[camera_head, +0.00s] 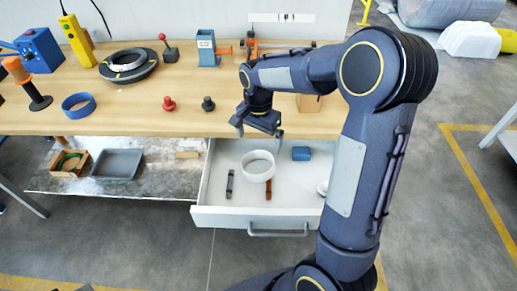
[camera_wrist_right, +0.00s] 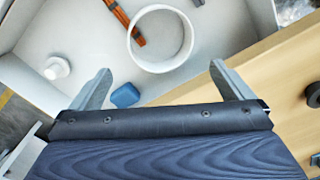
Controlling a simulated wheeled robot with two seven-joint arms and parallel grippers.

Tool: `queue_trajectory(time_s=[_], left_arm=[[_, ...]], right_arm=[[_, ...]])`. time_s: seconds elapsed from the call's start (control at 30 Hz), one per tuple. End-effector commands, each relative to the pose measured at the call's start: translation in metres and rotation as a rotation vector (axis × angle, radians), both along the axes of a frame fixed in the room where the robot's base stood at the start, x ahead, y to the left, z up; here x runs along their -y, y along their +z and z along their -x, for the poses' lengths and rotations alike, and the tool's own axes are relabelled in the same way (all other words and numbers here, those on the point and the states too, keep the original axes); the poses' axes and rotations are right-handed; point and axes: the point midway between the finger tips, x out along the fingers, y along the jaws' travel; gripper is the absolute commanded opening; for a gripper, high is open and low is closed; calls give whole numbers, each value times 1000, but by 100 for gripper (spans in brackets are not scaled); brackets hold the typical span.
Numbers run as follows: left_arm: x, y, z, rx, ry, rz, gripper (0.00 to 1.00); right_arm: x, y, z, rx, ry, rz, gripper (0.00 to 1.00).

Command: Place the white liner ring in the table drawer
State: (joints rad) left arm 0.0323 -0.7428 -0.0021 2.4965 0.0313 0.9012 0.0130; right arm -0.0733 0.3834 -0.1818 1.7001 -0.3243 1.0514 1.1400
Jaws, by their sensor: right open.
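The white liner ring (camera_head: 257,176) lies in the open table drawer (camera_head: 218,216), near its middle. It also shows in the right wrist view (camera_wrist_right: 136,52), resting on the drawer floor and partly over an orange-brown strip. My right gripper (camera_head: 260,132) is above the back part of the drawer, over the table's front edge. Its two fingers (camera_wrist_right: 155,85) are spread with nothing between them, and the ring is apart from them. My left gripper is not in view.
The drawer also holds a dark strip (camera_head: 230,184), an orange-brown strip (camera_head: 268,188), a blue block (camera_head: 301,154) and a white knobbed piece (camera_head: 322,188). The wooden table (camera_head: 130,118) carries a blue ring (camera_head: 78,105), a black coil (camera_head: 128,66) and several tools.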

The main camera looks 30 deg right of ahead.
Motion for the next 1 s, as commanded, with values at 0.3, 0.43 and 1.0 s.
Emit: queue_trajectory(time_s=[0.3,0.43,1.0], left_arm=[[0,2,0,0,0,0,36],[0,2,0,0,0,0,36],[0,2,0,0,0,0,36]], right_arm=[[-1,35,10,20,32,-22,100],[-6,59,45,100,158,-89,100],[-74,76,220,602,874,-85,100]])
